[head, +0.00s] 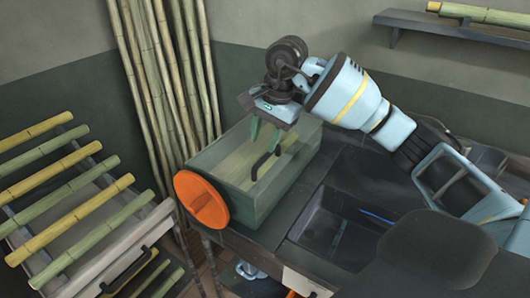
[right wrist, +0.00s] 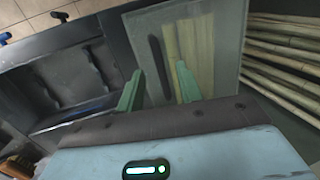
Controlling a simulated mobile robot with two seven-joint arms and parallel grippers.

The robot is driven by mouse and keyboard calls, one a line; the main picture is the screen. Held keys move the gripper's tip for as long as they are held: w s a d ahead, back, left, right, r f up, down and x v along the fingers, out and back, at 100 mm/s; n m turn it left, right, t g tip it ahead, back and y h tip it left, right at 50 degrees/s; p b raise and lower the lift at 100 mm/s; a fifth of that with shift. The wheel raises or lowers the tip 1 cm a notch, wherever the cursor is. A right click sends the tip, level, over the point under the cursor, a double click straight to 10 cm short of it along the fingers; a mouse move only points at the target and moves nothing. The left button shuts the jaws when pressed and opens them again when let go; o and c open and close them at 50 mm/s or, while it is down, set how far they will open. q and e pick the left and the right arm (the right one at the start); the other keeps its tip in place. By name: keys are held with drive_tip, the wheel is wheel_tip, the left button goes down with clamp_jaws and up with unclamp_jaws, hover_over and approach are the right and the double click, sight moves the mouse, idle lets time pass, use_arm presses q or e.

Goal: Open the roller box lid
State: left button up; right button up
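The roller box (head: 222,185) is a grey-green box with a pale, see-through lid and an orange disc (head: 201,199) on its near end. A black bar handle (head: 266,163) sits on the lid, which looks shut. My right gripper (head: 264,138) is above the box, its green fingers pointing down towards the lid and spread apart. In the right wrist view, the open fingers (right wrist: 158,84) stand either side of the line of the handle (right wrist: 158,55), with nothing between their tips. Cane-coloured strips show through the lid (right wrist: 220,45). My left gripper is not clearly in view.
A dark sunken tray (head: 335,225) lies right of the box. Tall canes (head: 160,80) lean on the wall behind it. A rack of cane pieces (head: 75,215) stands at left. A wall shelf (head: 450,30) holds more canes.

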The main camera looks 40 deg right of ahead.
sight(265, 157)
drive_tip(key=shift+h, duration=0.5)
drive_tip(key=shift+w+d+f, duration=0.25)
drive_tip(key=shift+f, duration=0.75)
drive_tip(key=shift+w+d+f, duration=0.25)
drive_tip(key=shift+f, duration=0.8)
drive_tip(key=shift+w+d+f, duration=0.25)
drive_tip(key=shift+f, duration=0.75)
drive_tip(key=shift+c, duration=0.2)
clamp_jaws()
